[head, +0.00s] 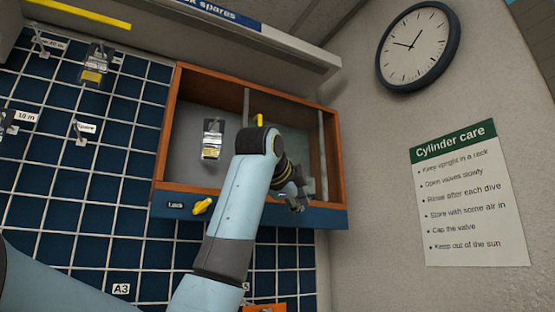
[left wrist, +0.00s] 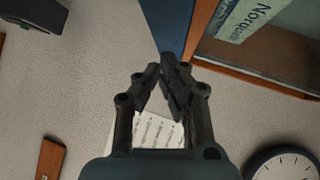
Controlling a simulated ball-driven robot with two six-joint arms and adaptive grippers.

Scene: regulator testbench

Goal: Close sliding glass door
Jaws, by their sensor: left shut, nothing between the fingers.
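A wooden-framed cabinet (head: 172,135) with a dark blue bottom panel hangs on the tiled wall in the head view. Two pale upright strips cross its front, a left one (head: 246,103) and a right one (head: 322,150). They look like edges of the sliding glass door; the clear glass makes its exact extent hard to tell. A yellow piece (head: 259,119) shows just above my arm. My left gripper (head: 299,193) is at the cabinet's lower right front, shut and empty. In the left wrist view its fingertips (left wrist: 168,72) meet near the cabinet's wooden corner (left wrist: 255,72). My right gripper is out of view.
A small item (head: 212,140) hangs inside the cabinet. A yellow lock knob (head: 203,206) sticks out of the blue panel. The right wall carries a clock (head: 418,46) and a cylinder care sign (head: 468,195). Hooks with tags line the tiled wall left of the cabinet.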

